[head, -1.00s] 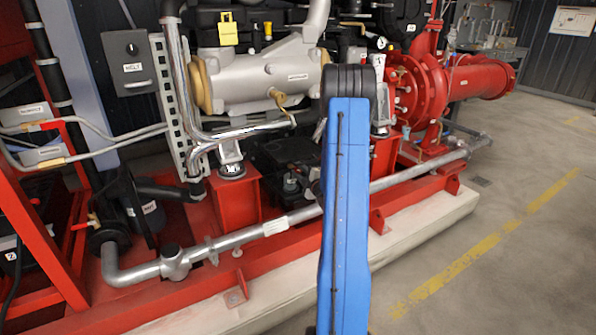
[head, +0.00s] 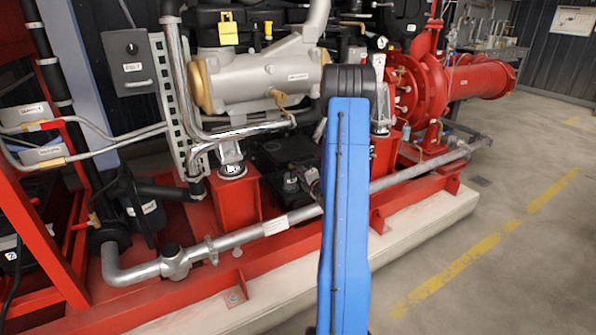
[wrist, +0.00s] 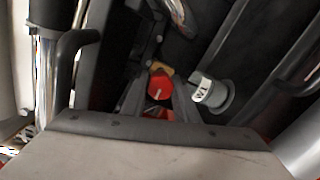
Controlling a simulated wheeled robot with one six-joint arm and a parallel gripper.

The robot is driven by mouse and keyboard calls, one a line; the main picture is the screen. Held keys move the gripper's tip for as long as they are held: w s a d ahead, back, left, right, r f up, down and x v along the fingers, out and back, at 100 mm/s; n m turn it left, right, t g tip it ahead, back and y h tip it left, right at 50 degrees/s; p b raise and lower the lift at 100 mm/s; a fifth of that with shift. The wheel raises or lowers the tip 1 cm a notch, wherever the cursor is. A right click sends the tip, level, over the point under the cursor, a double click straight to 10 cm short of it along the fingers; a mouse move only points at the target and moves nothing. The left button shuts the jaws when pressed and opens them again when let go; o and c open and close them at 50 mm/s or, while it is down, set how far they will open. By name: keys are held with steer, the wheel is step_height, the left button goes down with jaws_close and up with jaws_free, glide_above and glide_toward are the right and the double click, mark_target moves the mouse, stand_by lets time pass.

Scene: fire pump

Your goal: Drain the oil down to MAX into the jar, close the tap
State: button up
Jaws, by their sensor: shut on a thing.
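In the wrist view a red tap handle (wrist: 160,88) with a brass-coloured part just above it sits at the middle. My gripper (wrist: 161,108) reaches up to it from below, its fingers shut on the red handle. Just right of the handle is a grey, round-ended cylinder (wrist: 217,97) with a white label; I cannot tell whether it is the jar. No oil level or MAX mark can be made out. In the head view my blue arm hides most of the spot where it works, and the tap cannot be made out there.
A silver pipe (head: 240,238) runs along the red base frame (head: 200,300) in front of the engine. A grey cylindrical housing (head: 265,72) stands above. Dark parts crowd my gripper in the wrist view. The floor at the right is clear.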

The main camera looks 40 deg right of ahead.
steer(key=shift+a+f, duration=0.1)
steer(key=o, duration=1.1)
steer(key=shift+c, duration=0.2)
steer(key=shift+s, duration=0.1)
steer(key=v, duration=1.7)
steer(key=shift+s, duration=0.15)
